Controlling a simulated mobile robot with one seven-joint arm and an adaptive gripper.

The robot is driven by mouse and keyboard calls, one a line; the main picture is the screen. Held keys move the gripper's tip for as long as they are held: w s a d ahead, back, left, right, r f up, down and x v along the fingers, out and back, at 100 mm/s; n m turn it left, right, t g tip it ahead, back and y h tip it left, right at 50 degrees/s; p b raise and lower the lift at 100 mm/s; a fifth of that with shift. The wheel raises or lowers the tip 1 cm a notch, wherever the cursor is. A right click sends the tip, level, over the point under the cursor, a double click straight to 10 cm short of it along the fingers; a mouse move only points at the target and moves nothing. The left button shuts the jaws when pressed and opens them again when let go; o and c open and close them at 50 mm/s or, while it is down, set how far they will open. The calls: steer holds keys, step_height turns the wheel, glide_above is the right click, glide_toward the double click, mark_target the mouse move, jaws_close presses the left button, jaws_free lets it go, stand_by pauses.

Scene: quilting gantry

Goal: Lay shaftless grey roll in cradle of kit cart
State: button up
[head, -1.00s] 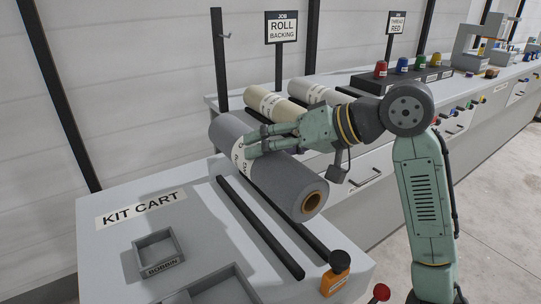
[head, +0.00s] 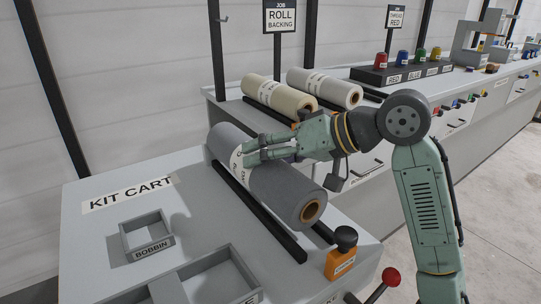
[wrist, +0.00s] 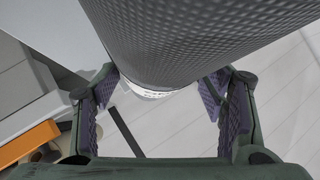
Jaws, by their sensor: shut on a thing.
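The grey roll (head: 285,187) has a white label band and an open brown core (head: 311,210) with no shaft in it. It lies lengthwise along the cradle's two dark rails (head: 280,238) on the kit cart (head: 90,235). Whether it rests fully on both rails cannot be told. My gripper (head: 250,152) is shut on the roll around its label band, coming from the right. The far rail is mostly hidden under the roll.
The cart also has a bobbin tray (head: 147,238) and a larger tray (head: 215,262). An orange block with a black knob (head: 342,262) stands near the roll's front end. A cream roll (head: 280,95) and a pale roll (head: 325,86) lie on the bench behind.

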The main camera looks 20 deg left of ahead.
steer(key=shift+f+b, duration=0.3)
steer(key=shift+f, duration=0.25)
stand_by(0.4)
steer(key=o, duration=1.6)
